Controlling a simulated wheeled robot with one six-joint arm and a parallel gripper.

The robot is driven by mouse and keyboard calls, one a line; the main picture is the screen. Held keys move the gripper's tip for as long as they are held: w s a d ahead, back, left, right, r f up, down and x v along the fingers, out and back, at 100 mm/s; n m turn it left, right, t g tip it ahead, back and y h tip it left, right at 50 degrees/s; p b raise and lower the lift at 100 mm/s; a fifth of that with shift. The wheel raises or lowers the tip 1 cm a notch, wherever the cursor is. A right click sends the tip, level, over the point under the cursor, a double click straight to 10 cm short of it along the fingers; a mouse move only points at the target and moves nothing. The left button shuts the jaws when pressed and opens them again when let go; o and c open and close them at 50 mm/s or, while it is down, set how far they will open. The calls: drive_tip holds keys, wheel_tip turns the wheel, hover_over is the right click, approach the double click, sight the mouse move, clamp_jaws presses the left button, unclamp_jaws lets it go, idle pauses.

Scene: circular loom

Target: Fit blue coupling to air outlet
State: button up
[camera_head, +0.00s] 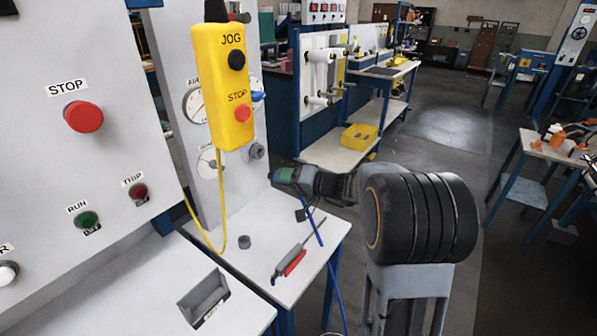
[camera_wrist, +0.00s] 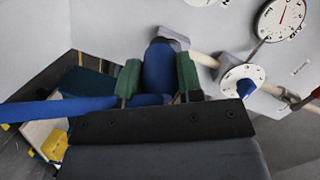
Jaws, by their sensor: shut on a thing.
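My gripper (camera_wrist: 159,77) has green finger pads and is shut on the blue coupling (camera_wrist: 158,66), which stands between the pads in the wrist view. A blue hose (camera_wrist: 45,111) runs from it to the left. A grey fitting (camera_wrist: 173,38), which looks like the air outlet, lies just beyond the coupling's far end. I cannot tell whether they touch in that view. In the head view my gripper (camera_head: 285,175) is to the right of and below the grey fitting (camera_head: 257,151) on the panel. The coupling is mostly hidden there, and the blue hose (camera_head: 335,280) hangs down past the table.
A yellow JOG/STOP pendant (camera_head: 224,85) hangs before the gauge panel, its yellow cable (camera_head: 207,225) looping down. A small grey cap (camera_head: 245,241) and a red-handled tool (camera_head: 294,262) lie on the white table. A blue knob (camera_wrist: 245,88) on a white dial stands right of my gripper.

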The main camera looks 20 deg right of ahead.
drive_tip(key=w+r+m+t+h+p, duration=0.1)
drive_tip(key=w+r+m+t+p, duration=0.1)
drive_tip(key=w, duration=0.4)
drive_tip(key=shift+a+t+p, duration=0.15)
drive_tip(key=shift+t+p, duration=0.45)
drive_tip(key=shift+p, duration=0.25)
drive_tip(key=shift+w+b, duration=0.1)
drive_tip(key=shift+b, duration=0.75)
drive_tip(key=shift+w+a, duration=0.2)
drive_tip(key=shift+w, duration=0.05)
drive_tip(key=shift+w+a+b, duration=0.45)
drive_tip(key=shift+w+b, duration=0.15)
drive_tip(key=shift+b, duration=0.2)
drive_tip(key=shift+w+a+b, duration=0.3)
drive_tip(key=shift+w+b, duration=0.1)
drive_tip(key=shift+w, duration=0.05)
idle(0.4)
